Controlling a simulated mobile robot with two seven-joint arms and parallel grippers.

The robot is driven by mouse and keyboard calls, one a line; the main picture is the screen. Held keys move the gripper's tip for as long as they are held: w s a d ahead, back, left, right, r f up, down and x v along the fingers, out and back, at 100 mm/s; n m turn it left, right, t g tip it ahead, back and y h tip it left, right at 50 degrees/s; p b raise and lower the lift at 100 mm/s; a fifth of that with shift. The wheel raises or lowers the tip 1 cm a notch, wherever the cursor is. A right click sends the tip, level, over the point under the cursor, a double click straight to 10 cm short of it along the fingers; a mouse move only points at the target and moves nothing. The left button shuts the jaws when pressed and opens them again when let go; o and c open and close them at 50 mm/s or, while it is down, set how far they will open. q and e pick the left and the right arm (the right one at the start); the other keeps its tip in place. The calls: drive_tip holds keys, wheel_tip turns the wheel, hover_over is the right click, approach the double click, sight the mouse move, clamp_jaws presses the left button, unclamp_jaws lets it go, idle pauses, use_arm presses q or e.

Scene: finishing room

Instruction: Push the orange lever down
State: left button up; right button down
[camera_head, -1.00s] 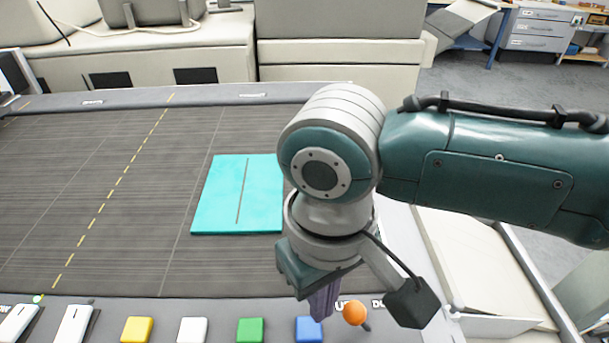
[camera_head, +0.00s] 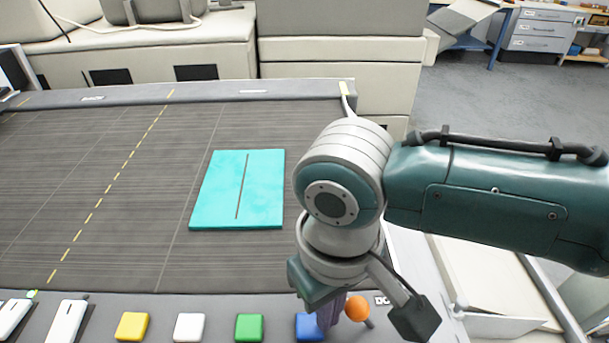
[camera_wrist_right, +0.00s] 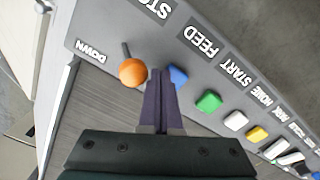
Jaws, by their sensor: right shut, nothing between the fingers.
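The orange lever (camera_head: 357,307) has a round orange ball on a short dark stem, at the panel's right end. It also shows in the wrist view (camera_wrist_right: 132,72), near the DOWN label (camera_wrist_right: 91,51). My right gripper (camera_head: 329,314) is shut and empty, pointing down between the blue button and the ball. In the wrist view its purple fingers (camera_wrist_right: 160,76) are right beside the ball; I cannot tell whether they touch it. My forearm and wrist hide part of the panel behind. My left gripper is not in view.
Blue (camera_head: 309,328), green (camera_head: 249,328), white (camera_head: 189,327) and yellow (camera_head: 132,327) buttons line the panel's front, with white switches (camera_head: 66,321) at left. A turquoise board (camera_head: 222,205) lies on the grey bed (camera_head: 120,215). The bed's left side is clear.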

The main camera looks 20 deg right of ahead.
sight(363, 303)
drive_tip(key=shift+s+d+p, duration=0.25)
drive_tip(key=shift+d+p, duration=0.25)
drive_tip(key=shift+d, duration=0.3)
drive_tip(key=shift+s+d+p, duration=0.25)
drive_tip(key=shift+d+p, duration=0.35)
drive_tip(key=shift+d, duration=0.35)
wheel_tip(363, 303, up, 7)
drive_tip(key=a+p, duration=0.2)
drive_tip(key=p, duration=0.5)
drive_tip(key=shift+w, duration=0.25)
